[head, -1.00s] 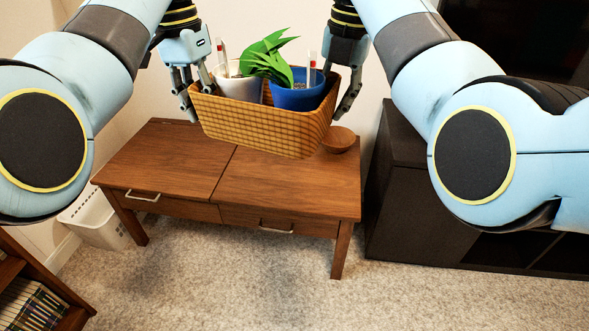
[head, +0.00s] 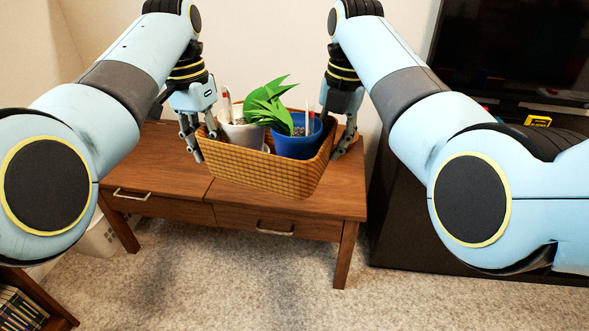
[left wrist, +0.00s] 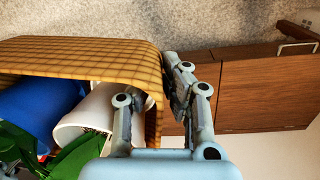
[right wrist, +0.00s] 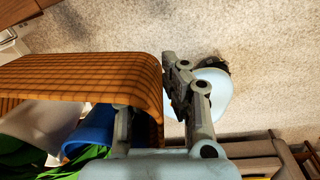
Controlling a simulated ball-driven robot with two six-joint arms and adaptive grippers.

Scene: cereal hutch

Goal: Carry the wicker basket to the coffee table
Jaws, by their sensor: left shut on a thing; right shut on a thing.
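The wicker basket (head: 262,176) is tan and woven, and hangs between my two grippers in the head view. It holds a white pot (head: 241,134), a blue pot (head: 296,146) and a green plant (head: 268,106). My left gripper (head: 203,138) is shut on the basket's left end wall, and my right gripper (head: 338,135) is shut on its right end wall. In each wrist view the fingers straddle the wall, at the left (left wrist: 148,110) and at the right (right wrist: 148,110). The brown wooden coffee table (head: 240,205) is below and behind the basket. I cannot tell whether they touch.
A dark cabinet (head: 400,225) with a television (head: 520,50) stands at the right of the table. A white bin (head: 98,238) is at the table's left, and a bookshelf (head: 40,310) is at lower left. Carpet (head: 250,285) in front is clear.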

